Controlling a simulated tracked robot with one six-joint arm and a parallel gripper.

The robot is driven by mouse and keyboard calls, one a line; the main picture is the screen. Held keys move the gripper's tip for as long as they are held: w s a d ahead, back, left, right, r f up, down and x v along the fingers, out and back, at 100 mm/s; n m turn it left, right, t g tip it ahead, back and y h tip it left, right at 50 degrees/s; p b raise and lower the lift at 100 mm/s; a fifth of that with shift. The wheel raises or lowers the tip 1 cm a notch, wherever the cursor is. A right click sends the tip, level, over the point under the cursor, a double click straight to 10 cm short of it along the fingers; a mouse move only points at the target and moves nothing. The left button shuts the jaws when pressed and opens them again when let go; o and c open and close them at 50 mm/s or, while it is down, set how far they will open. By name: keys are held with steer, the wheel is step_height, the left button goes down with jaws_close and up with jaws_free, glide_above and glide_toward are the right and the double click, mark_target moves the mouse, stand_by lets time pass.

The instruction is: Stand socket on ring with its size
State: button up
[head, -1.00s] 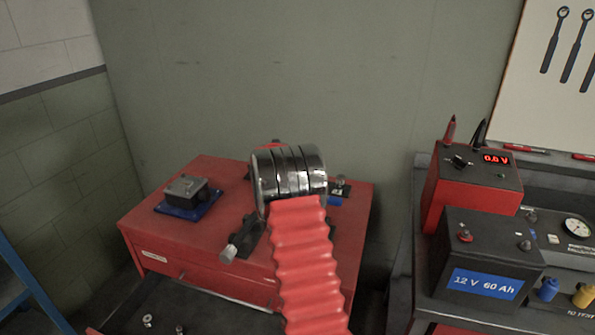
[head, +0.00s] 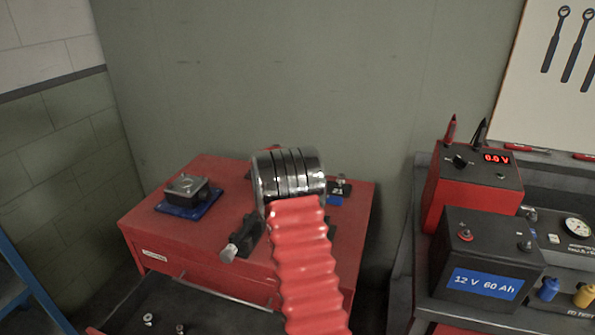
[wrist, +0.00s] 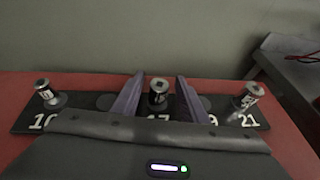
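In the wrist view my gripper (wrist: 159,78) is open, with one purple finger on each side of a metal socket (wrist: 158,95). Gaps show between this socket and both fingers. It is upright by the label 17 on a dark rail (wrist: 80,114). A second socket (wrist: 45,93) stands at the left end by a label that looks like 10. A third socket (wrist: 247,96) stands by the label 21 and leans in the picture. Two places between them look empty.
The rail lies on a red cabinet (head: 165,235). A dark device on a blue base (head: 187,196) sits at its left. Below is an open drawer (head: 200,310) with small metal pieces (head: 148,319). A battery (head: 485,262) and a red meter (head: 475,175) stand at right.

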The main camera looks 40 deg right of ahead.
steer(key=v, duration=1.2)
steer(key=shift+a, duration=0.1)
stand_by(0.6)
steer(key=shift+a+r, duration=0.1)
steer(key=shift+r, duration=0.05)
steer(key=s+a+r+m+y, duration=0.1)
steer(key=s+a+r+m, duration=0.25)
steer(key=a, duration=0.25)
steer(key=s+a+r+m+g+y, duration=0.1)
steer(key=s+a+r+m, duration=0.1)
steer(key=s+a+m, duration=0.25)
steer(key=s+a+r+m+y, duration=0.1)
steer(key=s+a+r+m, duration=0.2)
steer(key=s+a, duration=0.25)
steer(key=s+a+m+y, duration=0.3)
steer(key=s+a, duration=0.3)
steer(key=a, duration=0.3)
steer(key=s+a+f+m+t+y, duration=0.1)
steer(key=s+a+m+y, duration=0.2)
steer(key=s+a, duration=0.3)
steer(key=s+a+f+m+t+y, duration=0.1)
steer(key=s+a+m+y, duration=0.2)
steer(key=a, duration=1)
steer(key=s+m, duration=0.2)
steer(key=s, duration=0.1)
steer(key=shift+s+a+y, duration=0.3)
steer(key=shift+a, duration=0.05)
